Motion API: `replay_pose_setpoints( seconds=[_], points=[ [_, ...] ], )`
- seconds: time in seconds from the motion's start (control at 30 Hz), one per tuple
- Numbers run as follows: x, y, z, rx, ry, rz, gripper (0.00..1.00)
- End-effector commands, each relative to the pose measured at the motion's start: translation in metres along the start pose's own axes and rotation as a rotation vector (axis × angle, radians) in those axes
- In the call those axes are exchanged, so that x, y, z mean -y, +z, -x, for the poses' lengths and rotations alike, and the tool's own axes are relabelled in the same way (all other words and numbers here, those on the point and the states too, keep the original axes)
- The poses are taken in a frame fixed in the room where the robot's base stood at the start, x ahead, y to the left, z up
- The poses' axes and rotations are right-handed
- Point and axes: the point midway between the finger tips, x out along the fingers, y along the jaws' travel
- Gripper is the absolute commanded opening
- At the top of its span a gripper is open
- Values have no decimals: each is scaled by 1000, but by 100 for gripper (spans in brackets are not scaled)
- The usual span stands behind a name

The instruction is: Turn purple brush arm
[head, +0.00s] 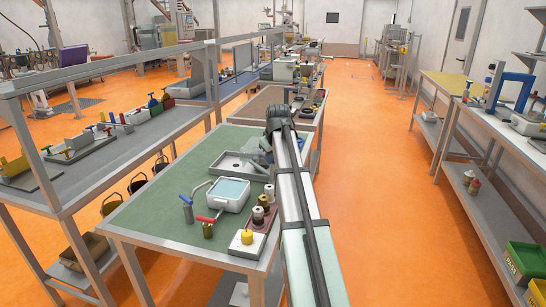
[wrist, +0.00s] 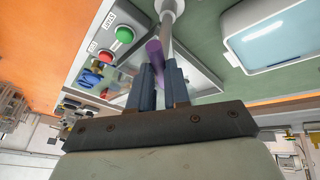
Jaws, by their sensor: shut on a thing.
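In the wrist view my gripper (wrist: 159,70) has its two dark blue-grey fingers around a purple rod (wrist: 154,50), which I take to be the purple brush arm. The gripper is shut on it. The rod's lower part is hidden between the fingers. A pale grey post with a round white end (wrist: 168,8) stands just beyond the fingertips. I cannot tell whether the rod joins it. In the head view my arm reaches over the green-topped table to a shallow grey tray (head: 232,165); the purple rod is not clear there.
A panel beside the gripper carries a green button (wrist: 124,34) and a red button (wrist: 106,57). A white dish with a pale blue top (head: 228,193) stands near the tray. The green tabletop's left side (head: 160,208) is clear.

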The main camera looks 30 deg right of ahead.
Motion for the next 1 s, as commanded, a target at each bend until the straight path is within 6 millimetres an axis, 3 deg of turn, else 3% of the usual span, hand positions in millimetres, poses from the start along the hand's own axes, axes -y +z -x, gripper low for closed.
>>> replay_pose_setpoints(
  seconds=[0.77,0.8,1.0],
  points=[
    [1,0,0,24,42,-105,0],
    [1,0,0,24,42,-105,18],
    [1,0,0,23,42,-103,38]
  ],
)
